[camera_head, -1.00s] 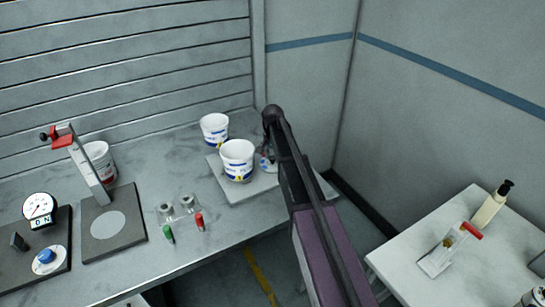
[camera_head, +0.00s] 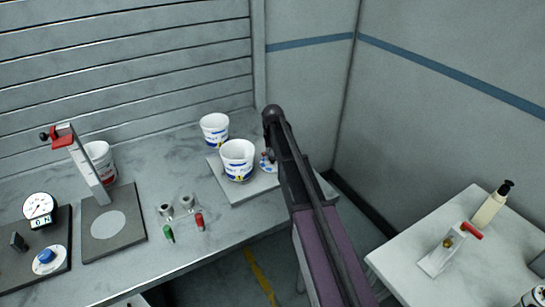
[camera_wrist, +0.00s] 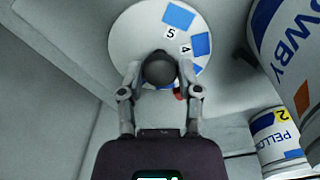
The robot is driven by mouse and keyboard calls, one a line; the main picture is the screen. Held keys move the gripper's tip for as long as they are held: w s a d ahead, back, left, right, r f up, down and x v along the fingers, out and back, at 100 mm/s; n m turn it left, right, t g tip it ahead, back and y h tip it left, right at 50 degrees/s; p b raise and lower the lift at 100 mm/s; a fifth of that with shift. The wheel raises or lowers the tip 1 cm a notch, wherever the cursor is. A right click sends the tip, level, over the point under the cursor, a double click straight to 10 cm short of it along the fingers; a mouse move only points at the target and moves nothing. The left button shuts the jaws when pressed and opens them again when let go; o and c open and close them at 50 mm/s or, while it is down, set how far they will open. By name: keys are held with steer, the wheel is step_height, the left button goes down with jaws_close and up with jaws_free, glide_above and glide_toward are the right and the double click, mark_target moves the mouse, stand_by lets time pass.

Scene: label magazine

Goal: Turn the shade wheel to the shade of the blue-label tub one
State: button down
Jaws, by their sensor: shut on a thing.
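The shade wheel (camera_wrist: 125,45) is a pale disc with blue swatches; the numbers 5 and 4 show on it in the wrist view. My gripper (camera_wrist: 160,78) is shut on its dark round knob (camera_wrist: 160,67), one finger on each side. A small red piece shows beside the right finger. In the head view my arm hides most of the wheel (camera_head: 266,160). Two white tubs with blue labels, a front one (camera_head: 238,155) and a back one (camera_head: 214,126), stand left of it. In the wrist view one tub (camera_wrist: 270,125) carries a yellow 2; the nearer tub (camera_wrist: 285,40) shows no readable number.
Left are a red-label tub (camera_head: 102,155), a press stand (camera_head: 85,165), a dial gauge (camera_head: 40,208), and green and red markers. A side table (camera_head: 400,262) with a pump bottle (camera_head: 490,208) is at right.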

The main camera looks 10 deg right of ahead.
steer(key=shift+n, duration=2)
steer(key=shift+c, duration=1.5)
jaws_free()
steer(key=shift+m, duration=0.3)
